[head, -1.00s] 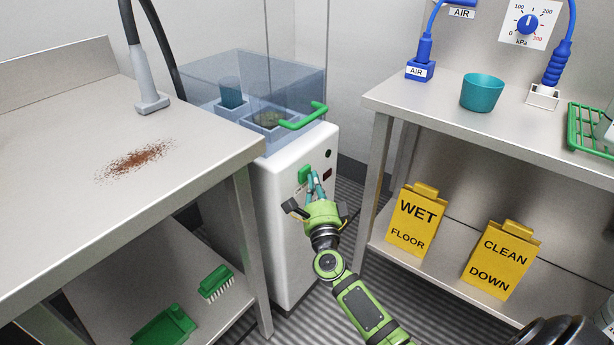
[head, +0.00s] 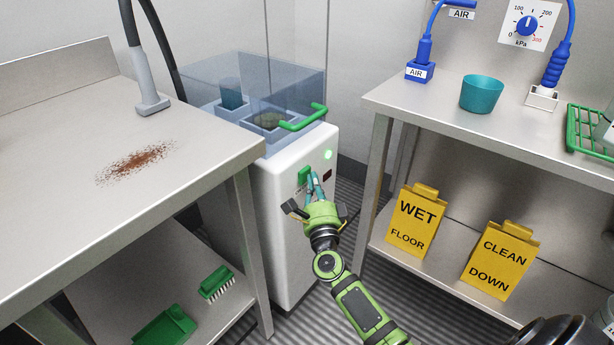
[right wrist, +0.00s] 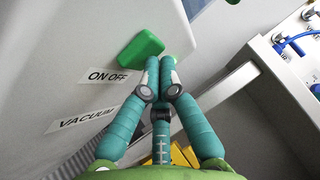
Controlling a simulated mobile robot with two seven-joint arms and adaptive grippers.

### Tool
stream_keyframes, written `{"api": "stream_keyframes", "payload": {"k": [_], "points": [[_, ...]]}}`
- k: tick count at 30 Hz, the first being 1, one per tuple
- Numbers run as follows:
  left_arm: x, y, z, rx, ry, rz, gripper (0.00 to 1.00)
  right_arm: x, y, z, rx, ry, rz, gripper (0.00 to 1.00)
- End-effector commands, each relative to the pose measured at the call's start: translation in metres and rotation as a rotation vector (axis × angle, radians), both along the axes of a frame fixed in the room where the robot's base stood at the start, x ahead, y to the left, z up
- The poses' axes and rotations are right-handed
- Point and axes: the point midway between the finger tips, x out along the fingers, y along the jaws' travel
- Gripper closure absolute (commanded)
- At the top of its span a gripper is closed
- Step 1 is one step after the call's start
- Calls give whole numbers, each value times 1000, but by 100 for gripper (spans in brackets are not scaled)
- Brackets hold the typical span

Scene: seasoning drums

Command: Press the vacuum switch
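The vacuum switch (head: 303,176) is a green rocker on the front of the white vacuum unit (head: 275,205). In the right wrist view the switch (right wrist: 141,52) stands tilted above the labels ON OFF (right wrist: 108,76) and VACUUM (right wrist: 86,118). A round lamp (head: 327,154) above and right of the switch glows green. My right gripper (head: 314,176) has its teal fingers together, with nothing between them. Its fingertips (right wrist: 160,62) are right at the switch's edge; I cannot tell whether they touch. My left gripper is not in view.
A steel table (head: 200,145) with brown powder (head: 136,162) stands left of the unit. A steel bench (head: 440,110) with a teal cup (head: 481,93) stands right, with yellow signs (head: 417,220) on its lower shelf. The unit's clear lid has a green handle (head: 304,117).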

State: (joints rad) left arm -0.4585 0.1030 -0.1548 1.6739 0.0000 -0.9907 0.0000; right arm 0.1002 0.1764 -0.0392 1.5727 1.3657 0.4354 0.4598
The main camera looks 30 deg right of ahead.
Motion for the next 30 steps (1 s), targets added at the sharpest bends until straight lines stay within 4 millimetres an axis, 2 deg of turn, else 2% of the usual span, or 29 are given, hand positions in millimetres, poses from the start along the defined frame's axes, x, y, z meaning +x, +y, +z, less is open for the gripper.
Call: {"api": "stream_keyframes", "payload": {"k": [7, 21, 30], "points": [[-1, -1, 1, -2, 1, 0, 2, -3, -2, 0, -1, 0, -1, 100], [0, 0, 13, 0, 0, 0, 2, -46, -19, 0, -2, 2, -2, 100], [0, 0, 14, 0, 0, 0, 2, -56, -23, 0, 0, -1, -1, 100]]}}
